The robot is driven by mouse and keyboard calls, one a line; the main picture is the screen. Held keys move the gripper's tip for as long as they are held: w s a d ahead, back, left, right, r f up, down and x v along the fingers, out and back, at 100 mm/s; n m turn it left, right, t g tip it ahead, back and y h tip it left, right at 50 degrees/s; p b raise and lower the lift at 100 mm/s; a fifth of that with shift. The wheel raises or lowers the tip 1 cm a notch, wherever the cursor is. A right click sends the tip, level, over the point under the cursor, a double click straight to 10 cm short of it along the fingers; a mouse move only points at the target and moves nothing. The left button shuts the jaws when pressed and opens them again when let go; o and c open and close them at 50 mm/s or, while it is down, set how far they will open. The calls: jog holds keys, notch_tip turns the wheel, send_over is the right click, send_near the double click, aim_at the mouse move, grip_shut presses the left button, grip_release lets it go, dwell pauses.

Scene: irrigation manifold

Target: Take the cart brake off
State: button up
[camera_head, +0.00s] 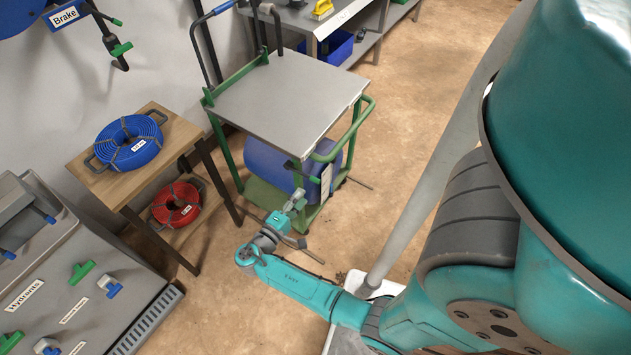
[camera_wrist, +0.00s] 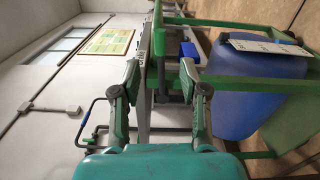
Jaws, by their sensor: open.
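The green cart (camera_head: 230,158) has a grey top and stands in the middle of the head view. A dark lever with a green grip (camera_head: 315,179) is at its near right corner, probably the brake. In the wrist view a green block-like grip (camera_wrist: 170,46) shows just beyond the fingertips, with a small blue part (camera_wrist: 188,58) beside it; I cannot tell for certain that this is the same lever. My gripper (camera_head: 298,198) is at the cart's near corner, below the lever. In the wrist view my gripper (camera_wrist: 167,82) is open, with nothing between the fingers.
A blue barrel (camera_head: 262,160) lies on the cart's lower deck. A wooden stand (camera_head: 175,133) with blue and red hose coils is at left. A grey bench (camera_head: 75,295) is bottom left. Floor right of the cart is clear.

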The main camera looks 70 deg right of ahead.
aim_at(315, 179)
jog(key=x, duration=0.9)
grip_shut()
